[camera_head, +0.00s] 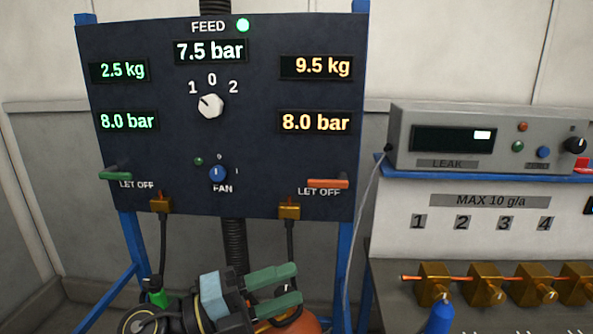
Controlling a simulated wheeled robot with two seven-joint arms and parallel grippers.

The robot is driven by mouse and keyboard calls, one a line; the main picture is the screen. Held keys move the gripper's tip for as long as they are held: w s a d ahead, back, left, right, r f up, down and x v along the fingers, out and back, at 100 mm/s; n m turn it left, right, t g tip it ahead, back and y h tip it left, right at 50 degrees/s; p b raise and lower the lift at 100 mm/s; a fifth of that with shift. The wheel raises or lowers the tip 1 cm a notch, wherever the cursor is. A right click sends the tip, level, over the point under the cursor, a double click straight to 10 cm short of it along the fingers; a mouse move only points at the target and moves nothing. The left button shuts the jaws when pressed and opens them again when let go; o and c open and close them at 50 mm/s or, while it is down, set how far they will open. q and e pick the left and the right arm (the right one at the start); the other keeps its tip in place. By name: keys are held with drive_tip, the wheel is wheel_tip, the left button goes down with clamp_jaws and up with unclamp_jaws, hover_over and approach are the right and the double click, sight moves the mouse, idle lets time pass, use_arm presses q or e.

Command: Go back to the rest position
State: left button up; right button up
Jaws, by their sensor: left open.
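My left gripper (296,285) is at the bottom centre of the head view, with two green fingers pointing right. My right gripper is not in view.
The panel has a white knob (211,106) turned toward 1, a blue fan knob (217,173), a green handle (115,176) and an orange handle (328,184). At right stand a grey leak meter (484,138), several brass fittings (434,283) and a blue upright thing (440,318).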

use_arm(q)
drive_tip(key=w+a+f+n+t+y, duration=0.1)
drive_tip(key=w+a+n+t+y, duration=0.1)
drive_tip(key=a+n+t+y, duration=0.6)
drive_tip(key=w+a+n+t+y, duration=0.1)
drive_tip(key=a+n+t+y, duration=0.35)
drive_tip(key=n, duration=0.75)
drive_tip(key=s+a+f+n+g+y, duration=0.2)
drive_tip(key=a+f+n+y, duration=0.15)
drive_tip(key=f, duration=0.25)
drive_tip(key=s+a+f+n+g+y, duration=0.2)
drive_tip(key=f+n+y, duration=0.1)
drive_tip(key=f+n, duration=0.25)
drive_tip(key=s+a+f+n+g, duration=0.1)
drive_tip(key=s+f+g, duration=0.55)
drive_tip(key=s, duration=0.35)
drive_tip(key=s+a+f+n+g, duration=0.1)
drive_tip(key=s+f+g, duration=0.4)
drive_tip(key=s+f, duration=0.45)
wheel_tip(320, 180, down, 22)
drive_tip(key=s+g, duration=0.1)
drive_tip(key=s, duration=0.2)
drive_tip(key=s+a+f+g, duration=0.1)
drive_tip(key=s+a+f, duration=0.1)
drive_tip(key=s+f, duration=1.3)
drive_tip(key=shift+s+a, duration=0.4)
drive_tip(key=shift+s, duration=0.15)
